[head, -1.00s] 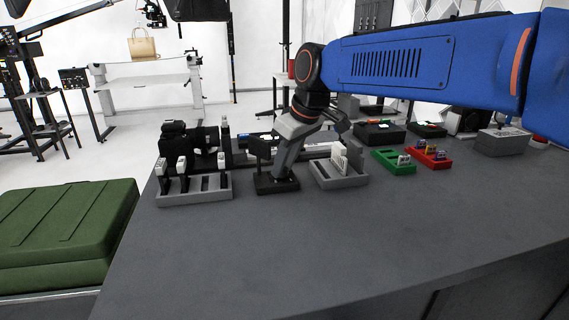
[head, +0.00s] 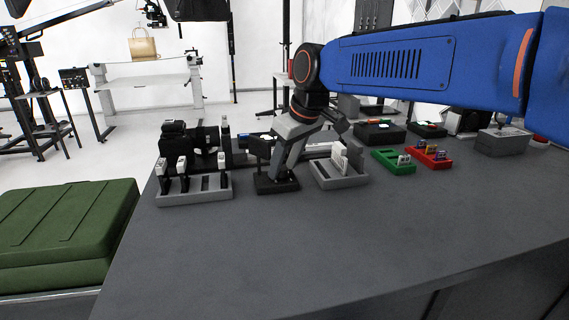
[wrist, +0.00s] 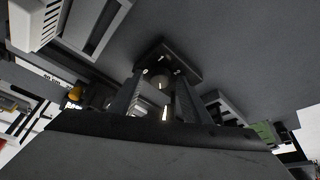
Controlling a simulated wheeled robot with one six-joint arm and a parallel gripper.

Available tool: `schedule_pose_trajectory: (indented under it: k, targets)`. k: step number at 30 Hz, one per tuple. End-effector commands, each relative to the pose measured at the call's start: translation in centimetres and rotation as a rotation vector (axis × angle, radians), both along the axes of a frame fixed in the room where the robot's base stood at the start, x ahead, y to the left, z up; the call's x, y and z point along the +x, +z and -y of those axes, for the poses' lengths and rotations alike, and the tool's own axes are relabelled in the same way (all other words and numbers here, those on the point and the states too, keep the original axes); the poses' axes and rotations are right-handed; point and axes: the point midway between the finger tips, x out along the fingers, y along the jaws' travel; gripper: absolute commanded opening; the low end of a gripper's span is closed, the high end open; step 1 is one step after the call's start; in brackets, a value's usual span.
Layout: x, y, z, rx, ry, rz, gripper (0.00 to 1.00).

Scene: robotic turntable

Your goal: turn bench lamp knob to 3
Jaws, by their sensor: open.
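The bench lamp appears to be the small black device on the worktop, with a dark square base (head: 272,187) and a black box-like upper part (head: 262,148). In the wrist view its dark body (wrist: 178,58) lies straight ahead of my gripper (wrist: 160,82). A round greyish knob-like part (wrist: 160,76) with small pale marks shows between the fingertips. The fingers are open on either side of it; I cannot tell whether they touch it. In the head view my gripper (head: 283,168) reaches down beside the lamp and hides part of it. The knob's setting is not readable.
A grey slotted rack (head: 195,197) with black-and-white items stands left of the lamp. A grey card holder (head: 340,180) stands close on its right. Green (head: 395,166) and red (head: 428,159) trays lie further right. The front worktop (head: 350,245) is clear.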

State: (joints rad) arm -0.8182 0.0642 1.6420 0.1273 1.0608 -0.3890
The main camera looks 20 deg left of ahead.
Motion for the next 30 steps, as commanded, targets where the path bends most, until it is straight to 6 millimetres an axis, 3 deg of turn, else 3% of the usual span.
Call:
schedule_pose_trajectory:
  k: [8,24,30]
  targets:
    - [-0.4,2.6,0.9,0.002,0.0,0.002,0.43]
    - [-2.2,12.4,4.6,0.001,0.0,0.002,0.43]
    - [-2.7,15.0,5.6,0.002,-0.001,0.001,0.43]
